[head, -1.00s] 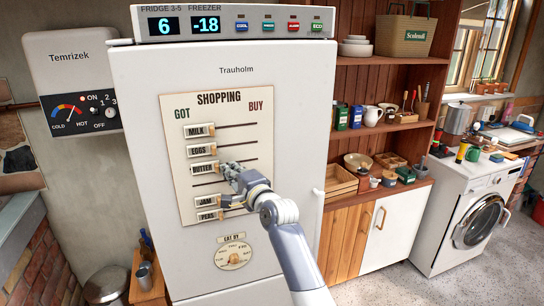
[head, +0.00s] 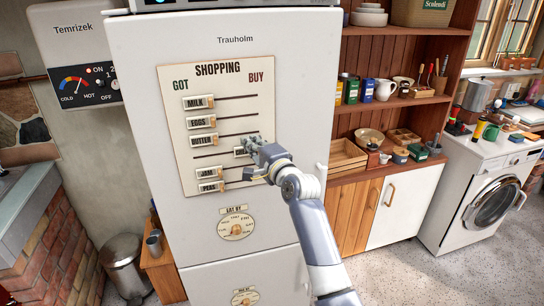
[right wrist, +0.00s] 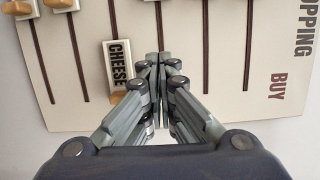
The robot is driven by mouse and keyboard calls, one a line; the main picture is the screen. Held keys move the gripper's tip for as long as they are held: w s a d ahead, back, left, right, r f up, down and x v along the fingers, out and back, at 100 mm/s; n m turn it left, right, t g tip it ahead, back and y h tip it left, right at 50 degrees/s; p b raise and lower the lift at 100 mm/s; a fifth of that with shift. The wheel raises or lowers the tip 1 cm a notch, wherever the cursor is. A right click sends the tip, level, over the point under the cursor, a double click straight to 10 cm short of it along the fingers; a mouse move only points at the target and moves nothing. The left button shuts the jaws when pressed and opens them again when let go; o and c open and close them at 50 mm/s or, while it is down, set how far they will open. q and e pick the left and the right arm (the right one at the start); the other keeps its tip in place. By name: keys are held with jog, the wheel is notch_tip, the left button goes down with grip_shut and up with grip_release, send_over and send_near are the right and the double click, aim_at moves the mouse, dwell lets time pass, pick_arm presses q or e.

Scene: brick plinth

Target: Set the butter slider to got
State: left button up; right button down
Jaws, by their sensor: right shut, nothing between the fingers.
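The butter slider (head: 203,140) is on the shopping board (head: 185,108) on the fridge front. It sits at the left, GOT end of its track, in line with the milk slider (head: 198,102) and the eggs slider (head: 201,122). My right gripper (head: 252,145) is shut and empty, to the right of the butter slider and apart from it. In the right wrist view its fingertips (right wrist: 160,60) are beside the cheese slider (right wrist: 118,62). In the head view the gripper partly hides cheese, which sits well right of the others. My left gripper is out of view.
The jam slider (head: 207,172) and peas slider (head: 211,187) are at the left, below cheese. An EAT BY dial (head: 237,226) is under the board. A wooden shelf unit (head: 345,110) stands right of the fridge. A metal bin (head: 122,266) is at the lower left.

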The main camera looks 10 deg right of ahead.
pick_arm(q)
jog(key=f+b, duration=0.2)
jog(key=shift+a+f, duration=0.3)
pick_arm(e)
jog(key=s, duration=0.8)
jog(key=shift+d, duration=0.3)
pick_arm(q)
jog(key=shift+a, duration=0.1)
